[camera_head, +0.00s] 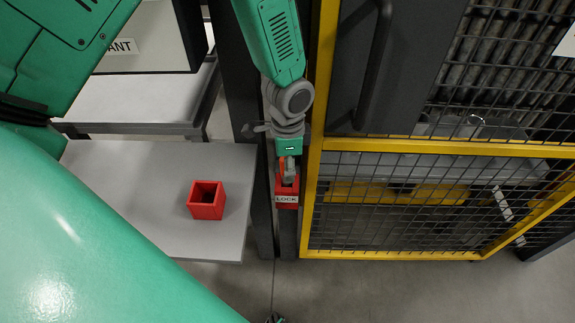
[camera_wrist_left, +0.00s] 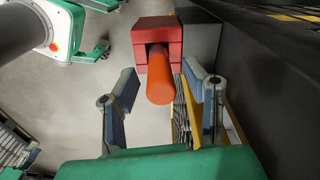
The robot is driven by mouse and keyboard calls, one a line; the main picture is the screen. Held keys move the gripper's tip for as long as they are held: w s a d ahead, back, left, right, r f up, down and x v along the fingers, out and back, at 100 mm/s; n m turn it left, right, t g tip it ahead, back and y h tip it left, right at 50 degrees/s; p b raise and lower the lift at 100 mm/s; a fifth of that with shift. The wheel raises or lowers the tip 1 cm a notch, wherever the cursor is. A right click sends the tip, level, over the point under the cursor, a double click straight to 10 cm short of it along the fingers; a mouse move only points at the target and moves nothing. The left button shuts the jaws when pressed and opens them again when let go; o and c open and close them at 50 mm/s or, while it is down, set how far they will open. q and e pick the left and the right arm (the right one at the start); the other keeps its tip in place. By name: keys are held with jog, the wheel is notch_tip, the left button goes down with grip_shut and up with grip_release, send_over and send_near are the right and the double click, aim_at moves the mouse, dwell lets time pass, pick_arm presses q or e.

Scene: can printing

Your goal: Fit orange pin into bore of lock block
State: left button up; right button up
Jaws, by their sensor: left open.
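The red lock block (camera_head: 287,200), labelled LOCK, is mounted on the dark post beside the yellow fence frame. It also shows in the left wrist view (camera_wrist_left: 157,29). The orange pin (camera_wrist_left: 161,82) sits with its far end in the block's opening and its near end sticking out toward my left wrist; how deep it goes is hidden. My left gripper (camera_head: 288,172) is right at the block. In the wrist view its fingers are spread, one on each side of the pin, with gaps visible.
An open, empty-looking red box (camera_head: 206,203) stands on the light grey table (camera_head: 150,185) at left. The yellow-framed mesh fence (camera_head: 400,255) stands close on the right of the block. The floor in front is clear.

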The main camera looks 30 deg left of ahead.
pick_arm(q)
jog(key=shift+d+r, duration=0.2)
jog(key=shift+r, duration=0.15)
jog(key=r, duration=0.7)
jog(key=a+r+p, duration=0.1)
jog(key=r, duration=0.2)
jog(key=shift+r, duration=0.15)
jog(key=shift+d+r, duration=0.25)
jog(key=shift+r, duration=0.3)
jog(key=shift+d, duration=0.25)
jog(key=shift+a, duration=0.3)
jog(key=shift+s, duration=0.1)
